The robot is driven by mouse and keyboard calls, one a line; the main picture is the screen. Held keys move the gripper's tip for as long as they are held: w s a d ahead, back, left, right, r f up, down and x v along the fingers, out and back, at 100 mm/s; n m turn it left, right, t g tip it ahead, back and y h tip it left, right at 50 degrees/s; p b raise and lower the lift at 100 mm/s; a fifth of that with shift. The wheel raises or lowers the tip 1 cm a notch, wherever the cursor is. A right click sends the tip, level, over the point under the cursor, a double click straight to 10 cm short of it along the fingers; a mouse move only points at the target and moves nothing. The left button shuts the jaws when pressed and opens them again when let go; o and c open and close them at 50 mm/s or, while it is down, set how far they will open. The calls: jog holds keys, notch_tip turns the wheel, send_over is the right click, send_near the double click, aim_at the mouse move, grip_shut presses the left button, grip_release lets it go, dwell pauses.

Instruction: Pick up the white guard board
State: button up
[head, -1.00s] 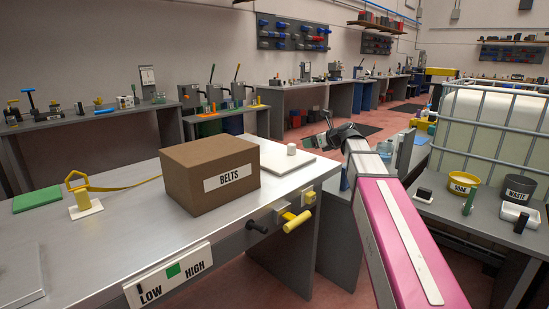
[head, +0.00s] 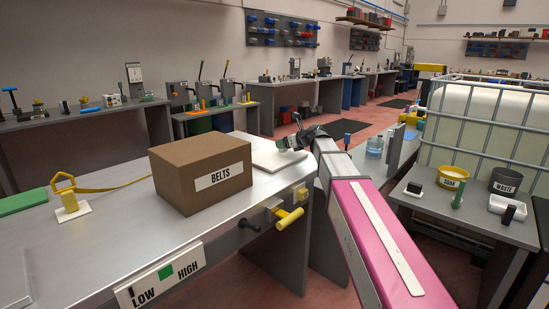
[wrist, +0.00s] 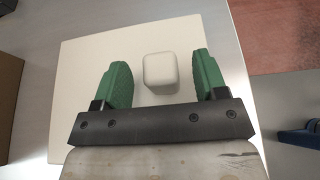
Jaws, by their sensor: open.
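The white guard board (head: 268,160) lies flat on the grey bench, behind and to the right of the belts box. In the wrist view the board (wrist: 75,75) fills the middle, with a white block-like knob (wrist: 160,70) standing on it. My gripper (wrist: 161,72) is open, its green fingers on either side of the knob with a gap at each side. I cannot tell its exact height above the board. In the head view my gripper (head: 292,143) is over the board and hides the knob.
The brown belts box (head: 205,172) stands left of the board; its side also shows at the wrist view's left edge (wrist: 8,95). Yellow and black handles (head: 287,219) stick out from the bench front. Red floor lies beyond the bench's right edge.

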jog(key=shift+x, duration=0.75)
jog(key=c, duration=1)
jog(key=shift+c, duration=0.5)
jog(key=shift+r, duration=0.15)
